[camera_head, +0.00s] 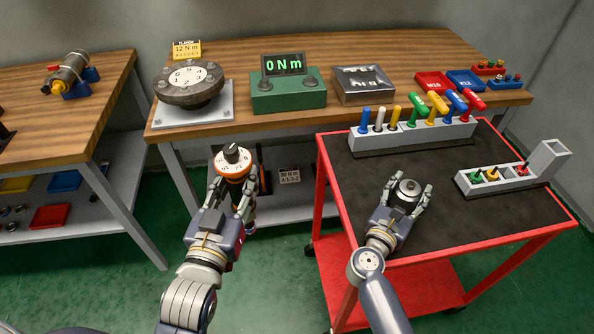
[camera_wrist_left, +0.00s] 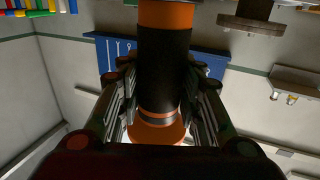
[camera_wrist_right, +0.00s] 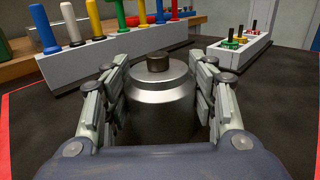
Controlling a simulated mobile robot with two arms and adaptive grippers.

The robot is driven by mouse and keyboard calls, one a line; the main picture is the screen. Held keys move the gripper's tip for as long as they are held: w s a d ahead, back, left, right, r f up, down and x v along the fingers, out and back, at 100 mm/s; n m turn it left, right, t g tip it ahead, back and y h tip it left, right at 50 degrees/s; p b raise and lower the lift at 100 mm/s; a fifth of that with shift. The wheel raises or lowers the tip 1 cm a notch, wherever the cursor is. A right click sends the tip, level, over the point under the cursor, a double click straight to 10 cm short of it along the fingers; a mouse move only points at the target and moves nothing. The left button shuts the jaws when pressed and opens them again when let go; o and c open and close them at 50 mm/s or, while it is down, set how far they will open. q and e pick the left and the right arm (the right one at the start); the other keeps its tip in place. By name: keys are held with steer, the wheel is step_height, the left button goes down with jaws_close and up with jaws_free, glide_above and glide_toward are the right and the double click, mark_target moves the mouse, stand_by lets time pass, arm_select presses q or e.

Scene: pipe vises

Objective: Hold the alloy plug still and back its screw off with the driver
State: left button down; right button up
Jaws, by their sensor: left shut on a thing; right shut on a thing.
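The alloy plug (camera_head: 407,196) is a grey metal cylinder with a small dark round screw head on top. My right gripper (camera_head: 407,204) is shut around its sides, over the cart's black top. In the right wrist view the plug (camera_wrist_right: 160,108) stands upright between the fingers; its base is partly hidden. The driver (camera_head: 233,163) has an orange dial head with a black knob and a black grip. My left gripper (camera_head: 233,200) is shut on it, left of the cart and in front of the bench. The left wrist view shows the driver's black grip (camera_wrist_left: 163,75) between the fingers; its tip is not clear.
The red cart (camera_head: 322,190) carries a grey rack (camera_head: 420,136) of coloured-handle tools and a smaller grey holder (camera_head: 500,180). On the bench are a round dial vise (camera_head: 190,85), a green 0 Nm meter (camera_head: 288,92) and a metal box (camera_head: 362,85). The cart's front right top is clear.

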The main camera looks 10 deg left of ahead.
arm_select(q)
steer(key=w+d+r+m+g+h, duration=0.1)
steer(key=w+d+r+m+h, duration=0.25)
steer(key=w+d, duration=0.4)
steer(key=w+d+r+m+g+h, duration=0.1)
steer(key=w+d+r+m+h, duration=0.25)
steer(key=d, duration=0.75)
steer(key=w+d+r+m+g+h, duration=0.1)
steer(key=d+r+m+g+h, duration=0.1)
steer(key=d, duration=0.6)
steer(key=w+d+r+m+g+h, duration=0.1)
steer(key=d+r+m+g+h, duration=0.2)
steer(key=d+r+g+h, duration=0.2)
steer(key=d+r+h, duration=0.1)
steer(key=d+r, duration=0.2)
steer(key=d, duration=0.1)
steer(key=shift+w+d+h, duration=0.2)
steer(key=shift+d+h, duration=0.1)
steer(key=shift+f, duration=0.1)
steer(key=shift+f, duration=2.2)
